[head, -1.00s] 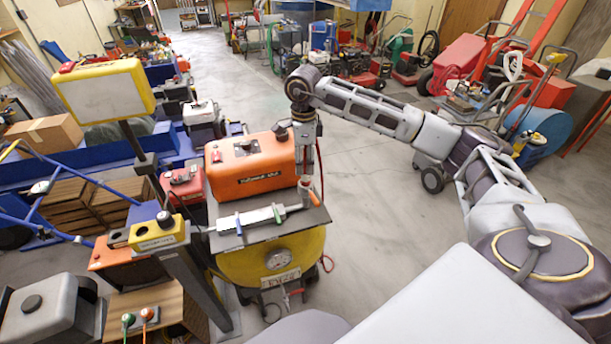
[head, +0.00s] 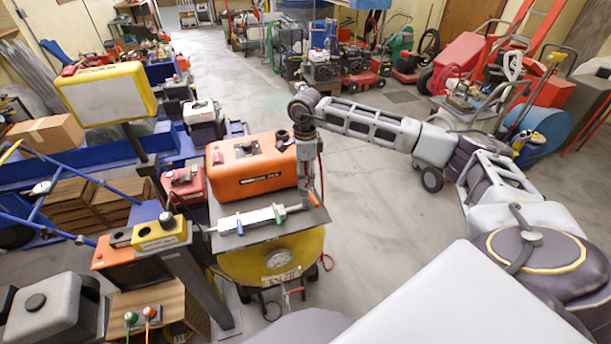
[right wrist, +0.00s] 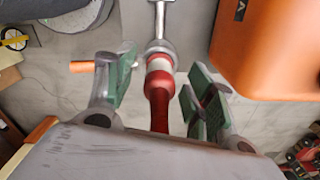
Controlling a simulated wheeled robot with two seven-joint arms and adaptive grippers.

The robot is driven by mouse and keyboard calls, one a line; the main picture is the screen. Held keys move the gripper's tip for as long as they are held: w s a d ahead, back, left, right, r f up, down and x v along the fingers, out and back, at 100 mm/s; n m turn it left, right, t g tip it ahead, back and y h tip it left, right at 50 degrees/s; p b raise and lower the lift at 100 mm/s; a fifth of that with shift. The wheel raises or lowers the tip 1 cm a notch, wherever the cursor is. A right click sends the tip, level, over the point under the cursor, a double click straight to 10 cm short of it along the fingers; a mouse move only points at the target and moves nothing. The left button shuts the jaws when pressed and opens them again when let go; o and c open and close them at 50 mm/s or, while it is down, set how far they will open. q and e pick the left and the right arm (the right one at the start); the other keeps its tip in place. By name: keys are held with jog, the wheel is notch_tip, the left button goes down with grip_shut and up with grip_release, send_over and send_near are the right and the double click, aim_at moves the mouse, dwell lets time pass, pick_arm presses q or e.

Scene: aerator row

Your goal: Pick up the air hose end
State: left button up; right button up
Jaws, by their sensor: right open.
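The air hose end (right wrist: 158,72) shows in the right wrist view as a silver fitting with a pale and red collar, and red hose runs down from it. My right gripper (right wrist: 156,88) is open, with one green-padded finger on each side of the hose end and a gap to each. In the head view my right gripper (head: 306,197) points down at the right edge of the dark top over the yellow tank (head: 255,262). The hose end cannot be made out clearly there. My left gripper is in neither current view.
An orange machine (head: 250,168) stands close left of the gripper, and shows at right in the wrist view. A silver bar (head: 250,218) with coloured handles lies in front of it. A yellow button box (head: 160,233) stands left.

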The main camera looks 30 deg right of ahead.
jog(key=shift+f, duration=0.65)
jog(key=shift+c, duration=0.2)
grip_shut()
